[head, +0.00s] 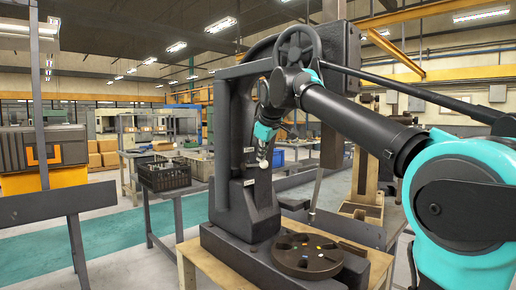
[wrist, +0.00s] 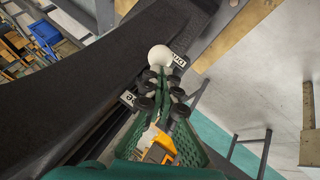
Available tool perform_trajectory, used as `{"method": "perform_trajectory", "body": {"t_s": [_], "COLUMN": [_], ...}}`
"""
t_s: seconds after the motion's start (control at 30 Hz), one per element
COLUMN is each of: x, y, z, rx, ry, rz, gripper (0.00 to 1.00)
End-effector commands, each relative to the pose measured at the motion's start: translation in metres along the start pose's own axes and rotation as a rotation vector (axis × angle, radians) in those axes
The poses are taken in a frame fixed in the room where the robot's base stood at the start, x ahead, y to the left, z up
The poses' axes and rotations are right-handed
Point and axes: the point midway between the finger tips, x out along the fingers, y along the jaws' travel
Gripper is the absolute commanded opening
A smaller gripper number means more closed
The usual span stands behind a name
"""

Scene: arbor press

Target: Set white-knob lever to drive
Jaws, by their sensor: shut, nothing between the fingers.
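The white knob (head: 264,164) of the lever sits at the side of the dark press (head: 232,130), close to small white label plates. In the wrist view the white knob (wrist: 160,56) lies just beyond my fingertips, between two labels, one by the knob (wrist: 178,62) and one to the lower left (wrist: 129,98). The label text is too small to read surely. My gripper (head: 263,149) is shut and empty, right above the knob in the head view. In the wrist view my gripper (wrist: 167,82) appears very near or touching the knob; I cannot tell which. The lever's arm is mostly hidden.
The press stands on a wooden-topped bench (head: 205,262) with a round dark plate (head: 307,255) at its base. A long dark handle bar (head: 410,98) runs right from the handwheel. A black crate (head: 165,176) stands on a table at left. Grey rails are at left.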

Motion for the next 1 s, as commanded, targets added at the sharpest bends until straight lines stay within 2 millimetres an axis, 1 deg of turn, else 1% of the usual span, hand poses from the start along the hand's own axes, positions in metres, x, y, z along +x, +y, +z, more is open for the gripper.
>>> {"method": "perform_trajectory", "body": {"t_s": [0.03,0.3,0.6,0.67,1.0], "x": [0.002,0.019,0.039,0.042,0.052], "y": [-0.003,-0.017,-0.029,-0.031,-0.037], "z": [0.006,0.028,0.041,0.042,0.046], "rx": [0.014,0.095,0.167,0.177,0.171], "ry": [0.031,0.243,0.44,0.466,0.459], "rz": [0.013,0.093,0.167,0.175,0.172], "gripper": [0.0,0.0,0.0,0.0,0.0]}}
